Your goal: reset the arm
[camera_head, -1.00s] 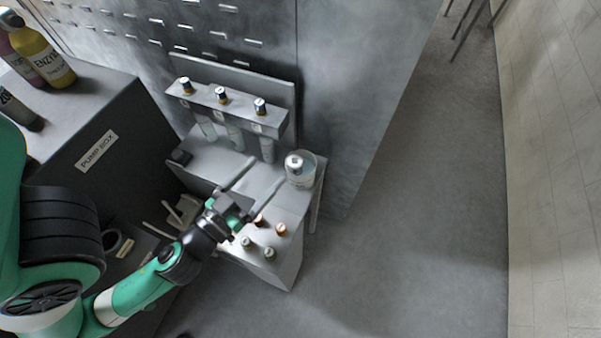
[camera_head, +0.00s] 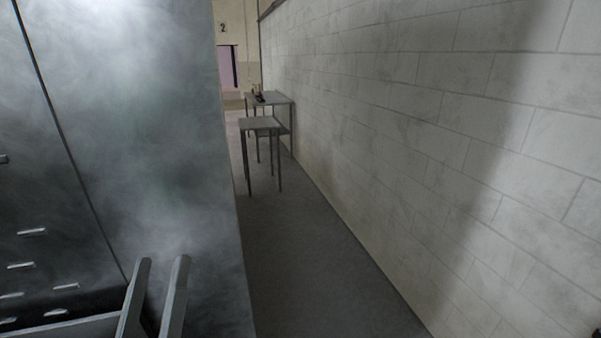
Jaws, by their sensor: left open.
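My left gripper (camera_head: 163,260) shows at the bottom left of the head view. Its two long grey fingers point up and stand a little apart, with nothing seen between them. They are in front of the lower part of the grey metal cabinet (camera_head: 150,140); I cannot tell the distance between them. The rest of the left arm is mostly below the picture. My right gripper is not in view.
The cabinet fills the left side, with slots low down. A pale block wall (camera_head: 440,130) runs along the right. Between them is a clear strip of grey floor (camera_head: 310,270). Two tables stand far back, the nearer one (camera_head: 260,123) bare.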

